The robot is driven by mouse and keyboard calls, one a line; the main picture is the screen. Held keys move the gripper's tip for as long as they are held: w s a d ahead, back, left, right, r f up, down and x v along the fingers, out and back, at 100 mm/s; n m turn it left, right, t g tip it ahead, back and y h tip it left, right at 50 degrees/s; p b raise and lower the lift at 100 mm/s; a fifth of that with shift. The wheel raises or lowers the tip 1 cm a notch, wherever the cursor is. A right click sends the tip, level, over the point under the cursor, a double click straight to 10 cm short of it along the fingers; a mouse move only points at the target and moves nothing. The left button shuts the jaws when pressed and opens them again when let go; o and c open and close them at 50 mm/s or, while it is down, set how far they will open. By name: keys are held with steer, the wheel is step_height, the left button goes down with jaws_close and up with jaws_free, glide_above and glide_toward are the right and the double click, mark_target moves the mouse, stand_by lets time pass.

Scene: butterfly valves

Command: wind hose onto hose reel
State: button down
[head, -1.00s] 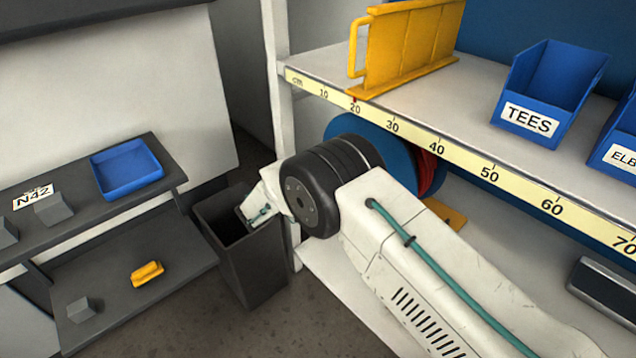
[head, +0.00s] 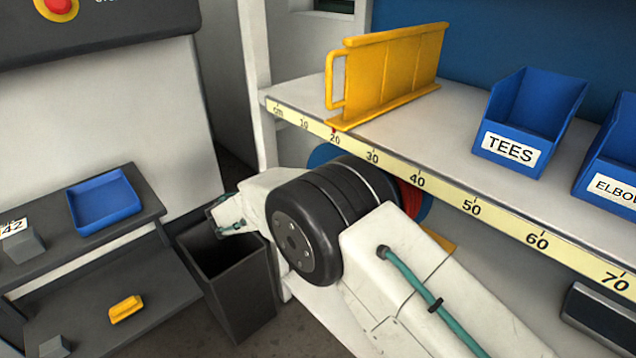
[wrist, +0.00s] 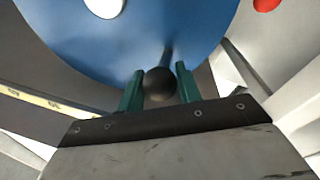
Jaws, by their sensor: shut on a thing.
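The hose reel shows in the head view as a blue disc (head: 321,155) below the shelf edge, mostly hidden behind my arm. Red hose (head: 410,198) shows beside my arm's black joint, between the reel's blue sides. In the wrist view the reel's blue face (wrist: 190,35) fills the top, with a white round hub (wrist: 104,6). A black ball-shaped crank knob (wrist: 159,85) sits between the green fingers of my gripper (wrist: 159,92), which is shut on it. My gripper is hidden in the head view. The hose's free end cannot be made out.
A yellow rack (head: 390,75) and blue bins, one marked TEES (head: 510,148), stand on the shelf over the reel. A dark open bin (head: 235,290) stands left of my arm. A cart with a blue tray (head: 103,202) is farther left.

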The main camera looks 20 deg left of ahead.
steer(key=shift+s+d, duration=0.1)
stand_by(0.4)
steer(key=c, duration=1)
jaws_free()
steer(key=shift+v, duration=3.9)
